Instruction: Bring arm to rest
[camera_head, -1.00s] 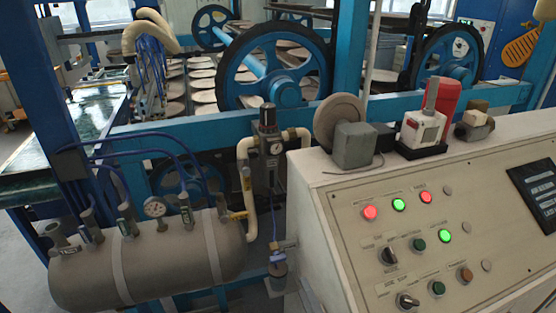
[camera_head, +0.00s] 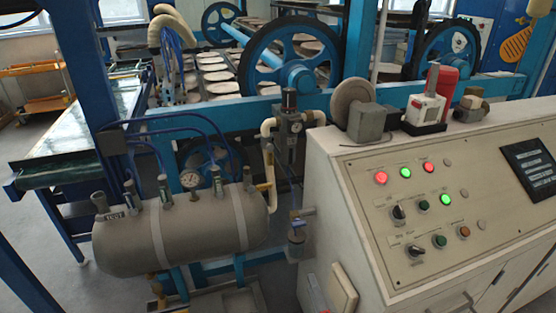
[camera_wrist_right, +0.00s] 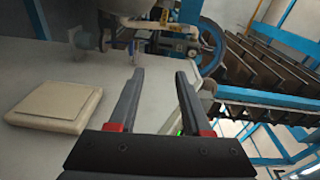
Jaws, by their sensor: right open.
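My right gripper (camera_wrist_right: 160,74) is open in the right wrist view, with two dark parallel fingers that have red parts near their base. Nothing is between the fingers. A beige square panel (camera_wrist_right: 55,106) on the pale console side is to the left of the fingers. In the head view, a small part of my right gripper (camera_head: 314,294) shows at the bottom edge, beside the console (camera_head: 335,215) and left of the same panel (camera_head: 343,289). My left gripper is not in view.
A grey tank (camera_head: 180,232) with a gauge and blue hoses stands left of the console. Blue machine wheels (camera_head: 290,70) and plate racks are behind. Pipes and a regulator (camera_head: 290,125) stand between tank and console. Open floor (camera_head: 40,240) shows at the left.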

